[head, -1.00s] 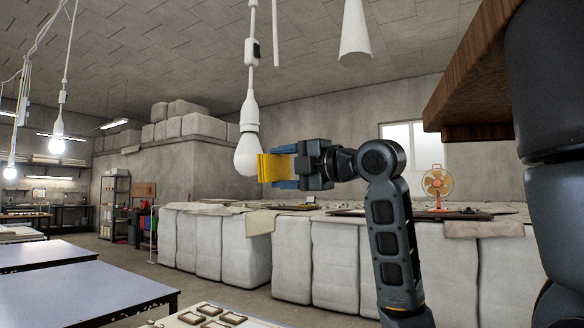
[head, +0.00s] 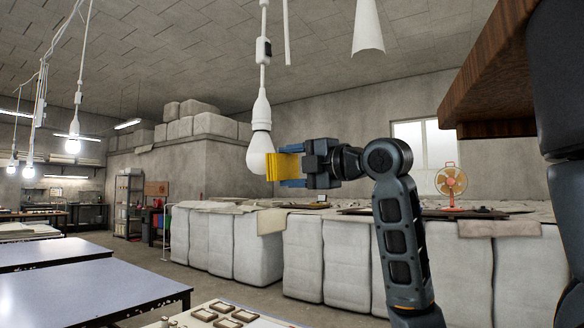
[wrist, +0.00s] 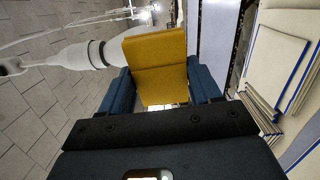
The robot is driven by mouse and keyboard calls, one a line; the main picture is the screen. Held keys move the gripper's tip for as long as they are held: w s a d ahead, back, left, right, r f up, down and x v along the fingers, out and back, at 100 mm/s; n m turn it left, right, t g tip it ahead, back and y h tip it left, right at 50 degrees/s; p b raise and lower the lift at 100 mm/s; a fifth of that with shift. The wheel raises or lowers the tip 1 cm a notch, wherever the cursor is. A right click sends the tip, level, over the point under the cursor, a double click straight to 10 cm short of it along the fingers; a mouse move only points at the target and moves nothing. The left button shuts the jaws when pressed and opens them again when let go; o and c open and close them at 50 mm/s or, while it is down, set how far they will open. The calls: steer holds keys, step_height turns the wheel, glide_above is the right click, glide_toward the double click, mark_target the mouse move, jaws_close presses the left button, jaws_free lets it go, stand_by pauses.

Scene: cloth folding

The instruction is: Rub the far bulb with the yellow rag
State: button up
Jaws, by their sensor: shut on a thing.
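The yellow rag (head: 282,166) is folded into a flat pad between the blue fingers of my gripper (head: 291,168), which is shut on it. The rag's left edge lies against or just in front of the right side of a large white bulb (head: 259,150) hanging from a white socket and cord; I cannot tell whether they touch. In the wrist view the rag (wrist: 158,62) stands up between the fingers, and it partly hides the bulb (wrist: 115,53). Lit bulbs hang farther off at the left, one of them higher (head: 73,145) and another lower (head: 12,172).
A white cone-shaped lamp part (head: 367,30) hangs above my arm. A brown wooden edge (head: 490,85) juts in at upper right. Blue-topped tables (head: 90,285) stand at lower left. Pale wrapped blocks (head: 262,258) and an orange fan (head: 450,182) are behind.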

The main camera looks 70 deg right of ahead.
steer(key=shift+x, duration=0.9)
steer(key=shift+r, duration=0.1)
steer(key=shift+s+a+r+p, duration=0.1)
steer(key=shift+r+p, duration=1.1)
steer(key=shift+r, duration=0.75)
steer(key=shift+f, duration=0.1)
steer(key=shift+f+b, duration=1.85)
steer(key=shift+f, duration=0.15)
steer(key=shift+v, duration=2.85)
